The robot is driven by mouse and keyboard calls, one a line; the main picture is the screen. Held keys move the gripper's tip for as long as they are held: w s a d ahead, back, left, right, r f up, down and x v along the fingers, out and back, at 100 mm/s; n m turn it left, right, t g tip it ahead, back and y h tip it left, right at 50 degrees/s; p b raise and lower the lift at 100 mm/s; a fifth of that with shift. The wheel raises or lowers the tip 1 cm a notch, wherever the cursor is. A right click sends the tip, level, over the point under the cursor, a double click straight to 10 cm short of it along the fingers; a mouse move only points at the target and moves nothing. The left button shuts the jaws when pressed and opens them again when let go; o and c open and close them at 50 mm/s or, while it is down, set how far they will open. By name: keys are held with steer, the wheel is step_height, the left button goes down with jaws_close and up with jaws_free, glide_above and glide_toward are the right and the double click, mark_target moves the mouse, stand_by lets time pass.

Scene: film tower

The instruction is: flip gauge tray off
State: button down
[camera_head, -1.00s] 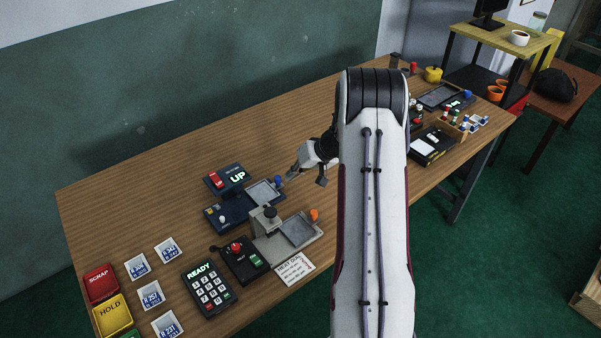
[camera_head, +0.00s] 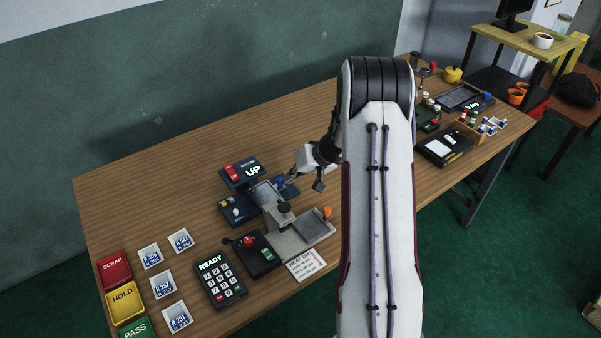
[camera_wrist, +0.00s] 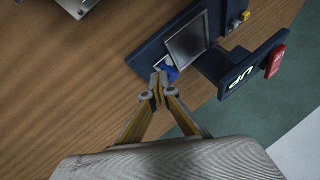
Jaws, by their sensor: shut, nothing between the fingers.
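The dark blue gauge unit (camera_head: 238,208) stands on the bench, with a lit display reading UP (camera_head: 254,170) and a red switch (camera_head: 232,172). Its grey tray plate (camera_head: 262,194) looks tilted up from the base; the wrist view shows the plate (camera_wrist: 187,42) at an angle, with a pale patch (camera_wrist: 161,62) of the base below its edge. A blue knob (camera_wrist: 171,73) sits at the plate's near edge. My gripper (camera_wrist: 157,82) is shut and empty, its tips against or very close to the knob. In the head view my gripper (camera_head: 289,182) is right of the plate.
A grey fixture (camera_head: 300,235) with an orange knob (camera_head: 327,212) stands in front. A black control box (camera_head: 258,254), keypad (camera_head: 220,280) and paper card (camera_head: 306,264) are nearer the front edge. The bench behind is clear.

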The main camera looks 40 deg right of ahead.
mark_target(274, 188)
steer(key=shift+a, duration=1.55)
steer(key=shift+s, duration=0.1)
steer(key=shift+s+d, duration=0.35)
steer(key=shift+d, duration=0.45)
steer(key=shift+s+d, duration=0.25)
steer(key=shift+d, duration=0.25)
steer(key=shift+s+d, duration=0.2)
steer(key=shift+d, duration=0.25)
steer(key=v, duration=1)
